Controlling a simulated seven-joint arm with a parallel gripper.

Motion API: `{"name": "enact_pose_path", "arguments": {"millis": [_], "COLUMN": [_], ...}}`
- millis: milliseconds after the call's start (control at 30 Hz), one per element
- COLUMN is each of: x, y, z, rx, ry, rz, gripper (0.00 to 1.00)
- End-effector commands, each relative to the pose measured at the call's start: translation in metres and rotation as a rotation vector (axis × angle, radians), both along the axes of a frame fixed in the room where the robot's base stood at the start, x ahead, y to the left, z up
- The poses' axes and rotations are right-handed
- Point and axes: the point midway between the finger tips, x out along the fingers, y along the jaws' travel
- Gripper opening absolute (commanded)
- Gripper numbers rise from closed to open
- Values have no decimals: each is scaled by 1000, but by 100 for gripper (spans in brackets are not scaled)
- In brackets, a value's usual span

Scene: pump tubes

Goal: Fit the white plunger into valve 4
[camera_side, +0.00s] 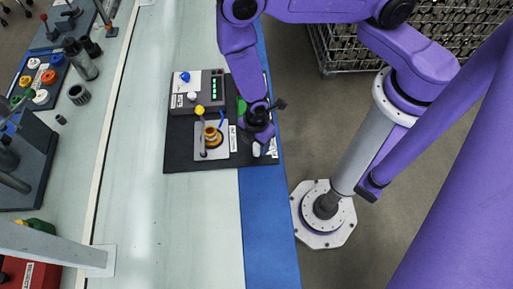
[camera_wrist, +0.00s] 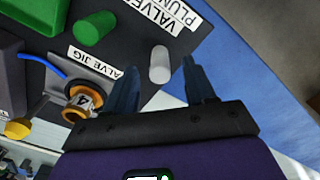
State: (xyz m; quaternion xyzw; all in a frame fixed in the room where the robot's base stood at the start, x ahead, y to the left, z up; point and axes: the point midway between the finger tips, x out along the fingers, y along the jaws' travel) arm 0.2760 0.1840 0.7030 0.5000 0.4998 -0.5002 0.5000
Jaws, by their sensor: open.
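The white plunger (camera_wrist: 160,64) stands on the dark mat in the wrist view, between the lines of my fingertips. In the side view the white plunger (camera_side: 257,150) shows just below my gripper. My gripper (camera_wrist: 161,62) is open and empty, one finger on each side of the plunger; I cannot tell whether the fingertips have reached its height. It also shows in the side view (camera_side: 258,138). Valve 4 (camera_wrist: 82,102), orange-brown with a "4" label, sits in the valve jig left of my fingers; in the side view the valve (camera_side: 212,135) is on a light plate.
A green plunger (camera_wrist: 94,28) stands on the same mat (camera_side: 180,150). A grey box (camera_side: 214,90) with a green display stands behind the jig, and a blue tube (camera_wrist: 55,68) runs nearby. The bench front is clear.

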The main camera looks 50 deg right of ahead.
Motion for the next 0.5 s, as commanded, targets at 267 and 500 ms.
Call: {"name": "enact_pose_path", "arguments": {"millis": [267,500], "x": [0,0], "y": [0,0], "z": [-1,-1], "rx": [0,0], "ry": [0,0], "rz": [0,0], "gripper": [48,0]}}
